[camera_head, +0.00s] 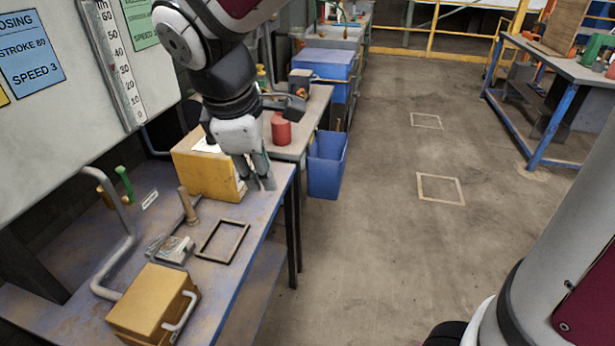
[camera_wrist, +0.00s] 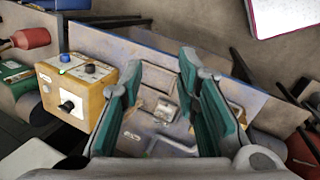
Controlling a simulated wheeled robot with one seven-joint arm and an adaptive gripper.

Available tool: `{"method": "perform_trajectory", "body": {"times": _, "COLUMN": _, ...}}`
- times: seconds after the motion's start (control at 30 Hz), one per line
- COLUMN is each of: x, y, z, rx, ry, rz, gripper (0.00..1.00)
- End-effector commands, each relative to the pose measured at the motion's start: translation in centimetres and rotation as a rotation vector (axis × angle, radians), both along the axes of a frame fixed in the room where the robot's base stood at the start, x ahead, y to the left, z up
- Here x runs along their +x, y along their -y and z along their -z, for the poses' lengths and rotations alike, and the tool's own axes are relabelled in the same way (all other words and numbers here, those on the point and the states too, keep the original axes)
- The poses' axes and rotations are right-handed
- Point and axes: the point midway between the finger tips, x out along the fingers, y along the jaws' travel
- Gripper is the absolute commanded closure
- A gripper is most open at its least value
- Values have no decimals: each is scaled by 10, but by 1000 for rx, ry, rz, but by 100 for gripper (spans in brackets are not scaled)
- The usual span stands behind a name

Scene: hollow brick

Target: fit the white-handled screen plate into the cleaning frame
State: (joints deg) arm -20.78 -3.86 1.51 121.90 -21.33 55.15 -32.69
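A dark, empty square frame (camera_head: 222,241), which looks like the cleaning frame, lies flat on the worn workbench. A yellow box (camera_head: 150,302) with a white curved handle (camera_head: 181,313) on its side stands at the bench's near end. Whether that handle belongs to the screen plate, I cannot tell. A small grey metal piece (camera_head: 172,250) lies between the box and the frame. My gripper (camera_head: 259,182) is above the bench's far right edge, beside a yellow control box, away from the frame. In the wrist view, its teal-padded fingers (camera_wrist: 160,62) stand apart with nothing between them.
The yellow control box (camera_head: 203,168) with knobs (camera_wrist: 90,88) is close beside my gripper. A wooden-handled tool (camera_head: 187,205) and a bent grey pipe (camera_head: 122,245) rise from the bench. A red container (camera_head: 281,128) and blue bin (camera_head: 327,165) are beyond.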

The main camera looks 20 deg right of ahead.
Motion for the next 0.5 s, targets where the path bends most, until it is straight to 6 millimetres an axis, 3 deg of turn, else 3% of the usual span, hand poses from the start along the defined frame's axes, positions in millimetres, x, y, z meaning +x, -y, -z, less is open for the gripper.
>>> {"method": "perform_trajectory", "body": {"times": 0.03, "x": -17, "y": 17, "z": -9, "rx": 45, "ry": 27, "rz": 99, "gripper": 71}}
{"method": "perform_trajectory", "body": {"times": 0.2, "x": -76, "y": 54, "z": -22, "rx": 208, "ry": 98, "rz": 441, "gripper": 71}}
{"method": "perform_trajectory", "body": {"times": 0.4, "x": -139, "y": 76, "z": -21, "rx": 394, "ry": 175, "rz": 804, "gripper": 71}}
{"method": "perform_trajectory", "body": {"times": 0.5, "x": -160, "y": 79, "z": -17, "rx": 465, "ry": 200, "rz": 936, "gripper": 71}}
